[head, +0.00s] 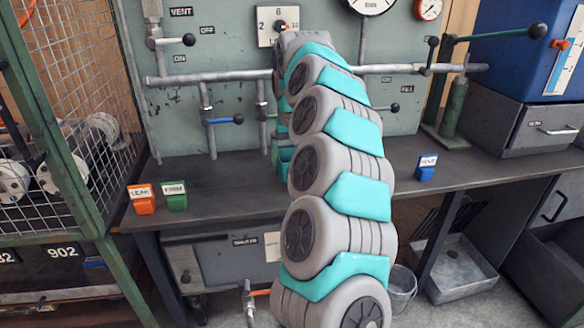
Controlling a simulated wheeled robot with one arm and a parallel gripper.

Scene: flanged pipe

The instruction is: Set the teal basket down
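My grey and teal arm reaches away from the camera, over the bench and up to the panel. Its far end hides my gripper, so its fingers are not visible. A small teal-green shape (284,158) shows just left of the arm, low in front of the panel near the bench top. It may be part of the teal basket. Most of it is hidden behind the arm, and I cannot tell whether it is held or touches the bench.
The dark bench top (235,180) is clear left of the arm, except for an orange block (142,203) and a green block (176,200). A blue block (426,172) stands to the right. Pipes and valve handles stick out from the panel (230,112). A mesh cage (75,100) stands left.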

